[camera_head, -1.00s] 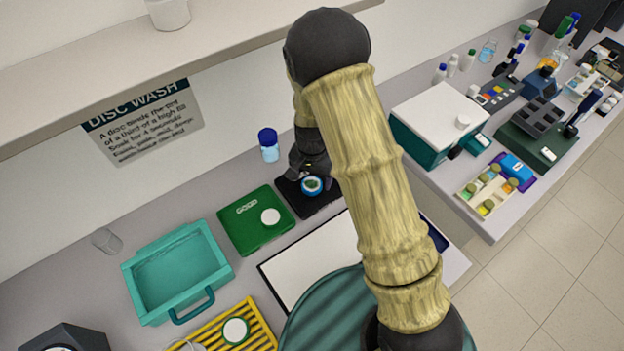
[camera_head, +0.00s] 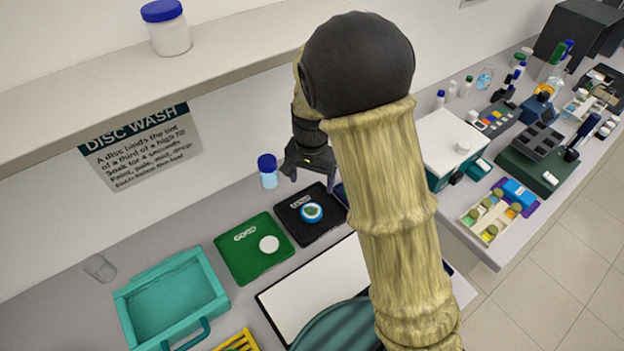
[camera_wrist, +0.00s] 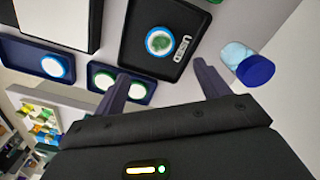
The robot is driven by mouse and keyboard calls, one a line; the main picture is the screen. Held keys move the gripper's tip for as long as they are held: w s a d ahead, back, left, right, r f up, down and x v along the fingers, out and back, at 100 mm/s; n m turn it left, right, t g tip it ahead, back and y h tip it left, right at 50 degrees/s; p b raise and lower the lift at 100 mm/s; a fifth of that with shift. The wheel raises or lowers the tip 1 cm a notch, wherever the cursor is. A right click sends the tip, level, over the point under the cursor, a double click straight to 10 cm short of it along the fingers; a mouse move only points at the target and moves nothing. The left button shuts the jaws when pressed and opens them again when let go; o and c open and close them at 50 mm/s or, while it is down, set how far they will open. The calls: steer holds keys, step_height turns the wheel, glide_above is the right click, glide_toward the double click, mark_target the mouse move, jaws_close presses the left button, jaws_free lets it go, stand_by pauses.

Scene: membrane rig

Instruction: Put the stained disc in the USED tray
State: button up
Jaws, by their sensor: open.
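The stained disc (camera_head: 312,212), blue-green in the middle with a pale ring and blue rim, lies flat on the black USED tray (camera_head: 325,234). In the wrist view the disc (camera_wrist: 159,41) sits inside the rim of the tray (camera_wrist: 134,50), beside the word USED. My gripper (camera_head: 310,183) is above and behind the disc, apart from it. In the wrist view its two fingers (camera_wrist: 161,72) are spread with nothing between them.
The green GOOD tray (camera_head: 238,262) holds a white disc (camera_head: 268,244). A teal basin (camera_head: 222,303) stands left, a blue-capped bottle (camera_head: 268,178) near the wall. In the wrist view, dark blue trays (camera_wrist: 22,52) hold pale discs. A shelf (camera_head: 100,92) overhangs the bench.

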steer(key=shift+d, duration=0.1)
stand_by(0.3)
steer(key=s+d+r+n+t, duration=0.2)
steer(key=s+d+r+n, duration=0.2)
steer(key=s+d, duration=0.9)
steer(key=shift+s+d+r+t, duration=0.2)
steer(key=shift+d+r+t, duration=0.1)
steer(key=shift+d+r, duration=0.3)
steer(key=shift+a+r, duration=0.1)
